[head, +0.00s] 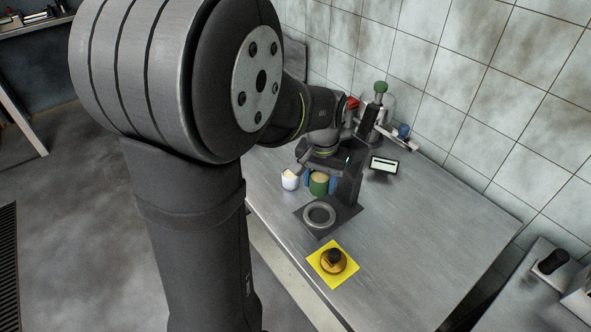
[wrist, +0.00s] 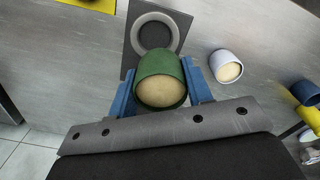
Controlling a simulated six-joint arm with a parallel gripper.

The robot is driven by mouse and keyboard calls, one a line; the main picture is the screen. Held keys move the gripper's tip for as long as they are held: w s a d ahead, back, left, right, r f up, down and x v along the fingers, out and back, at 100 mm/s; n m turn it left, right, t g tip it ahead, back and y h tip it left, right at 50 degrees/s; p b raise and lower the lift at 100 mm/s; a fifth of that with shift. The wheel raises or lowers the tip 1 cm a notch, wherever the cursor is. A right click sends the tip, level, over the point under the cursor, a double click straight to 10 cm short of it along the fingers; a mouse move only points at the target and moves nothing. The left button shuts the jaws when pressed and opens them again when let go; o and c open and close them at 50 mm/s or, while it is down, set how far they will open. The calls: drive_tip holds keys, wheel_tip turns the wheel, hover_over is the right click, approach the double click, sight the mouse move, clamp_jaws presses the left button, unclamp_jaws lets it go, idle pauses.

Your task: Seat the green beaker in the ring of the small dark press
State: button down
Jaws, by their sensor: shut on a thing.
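The green beaker (wrist: 159,80), with a pale tan content at its top, is between the blue fingers of my gripper (wrist: 161,92) in the wrist view. My gripper is shut on it. In the head view the green beaker (head: 318,184) is just behind and left of the press, partly hidden by my gripper. The small dark press (head: 348,180) has a grey ring (head: 319,214) on its dark base plate. The ring also shows in the wrist view (wrist: 136,32), beyond the beaker, and looks empty. The beaker is apart from the ring.
A white beaker (head: 289,180) stands left of the green one. A yellow square (head: 347,272) with an amber, black-topped object (head: 333,259) lies in front of the press. A small display (head: 383,166) and a green-topped stand (head: 379,88) are behind. The right of the table is clear.

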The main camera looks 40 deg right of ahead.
drive_tip(key=shift+s+d, duration=0.15)
drive_tip(key=shift+s, duration=0.3)
drive_tip(key=shift+f, duration=0.1)
hover_over(321, 217)
drive_tip(key=shift+a+f, duration=0.15)
drive_tip(key=shift+f, duration=1.05)
drive_tip(key=shift+a+f, duration=0.15)
drive_tip(key=shift+f, duration=1.05)
drive_tip(key=shift+f, duration=0.2)
drive_tip(key=shift+f, duration=1.5)
drive_tip(key=shift+f, duration=0.4)
drive_tip(key=shift+r, duration=0.45)
drive_tip(key=shift+f, duration=0.65)
idle(1.0)
